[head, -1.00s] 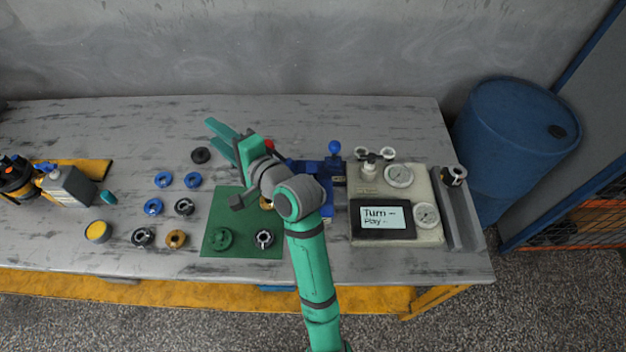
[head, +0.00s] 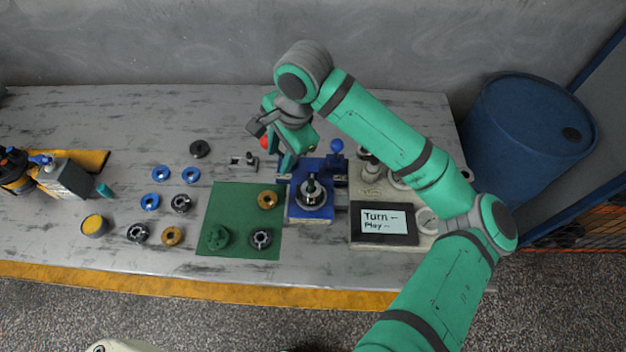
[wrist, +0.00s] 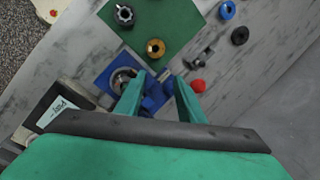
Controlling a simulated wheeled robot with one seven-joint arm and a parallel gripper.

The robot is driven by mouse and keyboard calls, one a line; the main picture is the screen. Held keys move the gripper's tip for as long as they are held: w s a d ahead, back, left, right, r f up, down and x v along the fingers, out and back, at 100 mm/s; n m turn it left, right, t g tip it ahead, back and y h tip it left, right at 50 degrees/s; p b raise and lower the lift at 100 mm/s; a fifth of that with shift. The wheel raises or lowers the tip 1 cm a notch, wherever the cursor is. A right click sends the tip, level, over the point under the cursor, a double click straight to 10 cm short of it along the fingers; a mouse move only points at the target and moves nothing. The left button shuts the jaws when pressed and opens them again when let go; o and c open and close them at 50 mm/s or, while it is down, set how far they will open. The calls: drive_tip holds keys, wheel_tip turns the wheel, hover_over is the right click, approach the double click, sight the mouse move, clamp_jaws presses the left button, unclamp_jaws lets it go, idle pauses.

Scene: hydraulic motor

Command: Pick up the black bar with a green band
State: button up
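A dark upright piece (head: 311,188) stands in the round seat of the blue fixture (head: 308,215). It may be the black bar, but it is too small for me to make out a green band clearly. In the wrist view the fixture (wrist: 108,76) lies left of my fingers, and a finger partly hides it. My gripper (wrist: 158,76) is open, with nothing between its two green fingers. In the head view my gripper (head: 289,160) points down above the back left of the fixture.
A red knob (wrist: 198,86), a blue knob (head: 336,146) and a small grey piece with a black post (head: 245,161) are near the gripper. A green mat (head: 235,205) with several rings lies left of the fixture. A gauge panel with a screen (head: 387,219) stands right.

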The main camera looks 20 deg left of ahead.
sight(311, 180)
drive_tip(key=d+h, duration=0.1)
drive_tip(key=d, duration=0.1)
drive_tip(key=w+d+m+h, duration=0.1)
drive_tip(key=d, duration=0.1)
drive_tip(key=d+h, duration=0.1)
drive_tip(key=d, duration=0.1)
drive_tip(key=shift+w+d+r, duration=0.2)
drive_tip(key=shift+d+r, duration=0.1)
drive_tip(key=shift+r, duration=0.05)
wheel_tip(311, 180, down, 11)
drive_tip(key=shift+d+r, duration=0.1)
drive_tip(key=shift+r, duration=0.1)
clamp_jaws()
